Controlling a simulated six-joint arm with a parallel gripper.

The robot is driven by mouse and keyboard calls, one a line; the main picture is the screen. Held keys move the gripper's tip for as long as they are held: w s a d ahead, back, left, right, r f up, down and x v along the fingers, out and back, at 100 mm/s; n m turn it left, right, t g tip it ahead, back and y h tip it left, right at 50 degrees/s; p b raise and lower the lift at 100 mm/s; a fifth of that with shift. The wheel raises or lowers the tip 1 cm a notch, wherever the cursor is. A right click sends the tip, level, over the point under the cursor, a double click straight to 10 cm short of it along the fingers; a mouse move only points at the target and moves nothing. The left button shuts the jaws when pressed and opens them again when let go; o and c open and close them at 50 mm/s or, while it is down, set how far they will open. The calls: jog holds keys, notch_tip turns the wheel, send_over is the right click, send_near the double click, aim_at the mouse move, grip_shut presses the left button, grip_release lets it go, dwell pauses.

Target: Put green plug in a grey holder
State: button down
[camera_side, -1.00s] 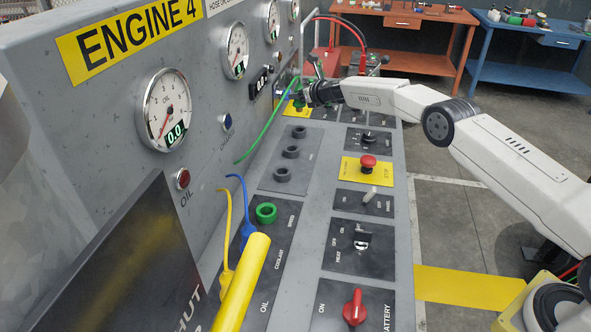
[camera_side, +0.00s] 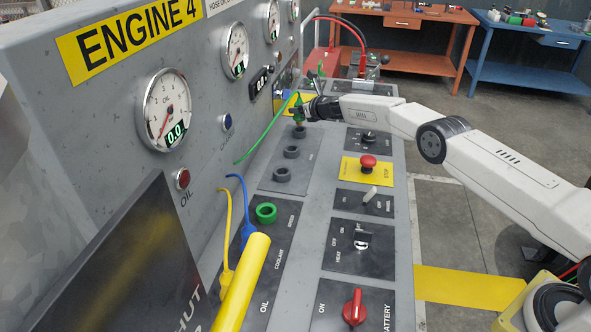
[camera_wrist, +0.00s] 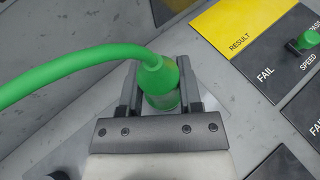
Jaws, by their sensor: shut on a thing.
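The green plug (camera_side: 297,113) is held between the fingers of my gripper (camera_side: 304,108), near the far end of the grey holders. In the wrist view the plug (camera_wrist: 161,88) sits upright between the two dark fingers (camera_wrist: 158,92), with its thick green cable leaving to the left. Three grey ring holders stand in a row on the console: a far one (camera_side: 299,132), a middle one (camera_side: 291,152) and a near one (camera_side: 282,174). All three look empty. The plug appears just beyond and above the far holder; the exact gap is unclear.
A green ring holder (camera_side: 266,213) stands nearer the camera, beside blue (camera_side: 246,220) and yellow (camera_side: 226,275) cables. A red stop button (camera_side: 368,162) and switches are to the right. The gauge wall (camera_side: 120,130) rises on the left. The wrist view shows a yellow result panel (camera_wrist: 250,35).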

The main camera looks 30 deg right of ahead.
aim_at(299, 119)
jog(key=shift+f, duration=1.65)
jog(key=shift+c, duration=1)
grip_release()
jog(key=shift+f, duration=0.1)
jog(key=shift+r, duration=0.25)
jog(key=shift+r, duration=1.45)
jog(key=s+r, duration=0.9)
jog(key=s, duration=0.5)
jog(key=shift+a+r, duration=0.35)
